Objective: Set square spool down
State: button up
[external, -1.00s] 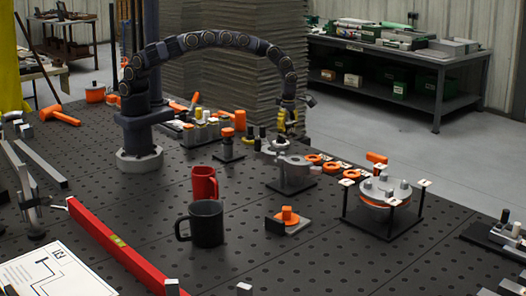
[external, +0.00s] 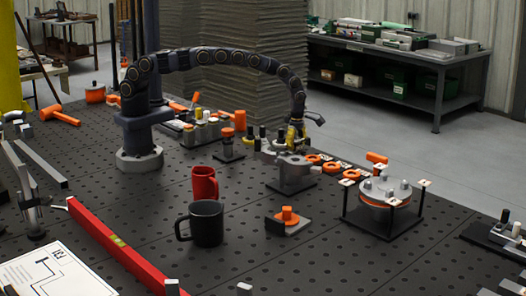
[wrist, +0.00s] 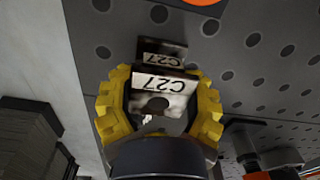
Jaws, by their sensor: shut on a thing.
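My gripper (wrist: 160,112) has yellow fingers on both sides of a small metallic square piece (wrist: 165,86) and is shut on it. The piece, seemingly the square spool, has a pale face marked C27 and a dark round spot below the marking. Just beyond it in the wrist view is a second plate (wrist: 163,57) marked C27. I cannot tell whether the two touch. In the external view my gripper (external: 295,138) points down at the far side of the table, behind a grey round-topped stand (external: 292,163); the held piece cannot be made out there.
Orange rings (external: 313,159) lie in a row right of the gripper. Small dark-topped pieces (external: 262,137) stand close on its left. A red mug (external: 204,184) and a black mug (external: 206,223) stand nearer the camera.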

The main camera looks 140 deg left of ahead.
aim_at(297, 139)
jog(key=shift+f, duration=0.1)
jog(key=o, duration=1.3)
notch_tip(297, 139, up, 12)
jog(key=shift+w, duration=0.15)
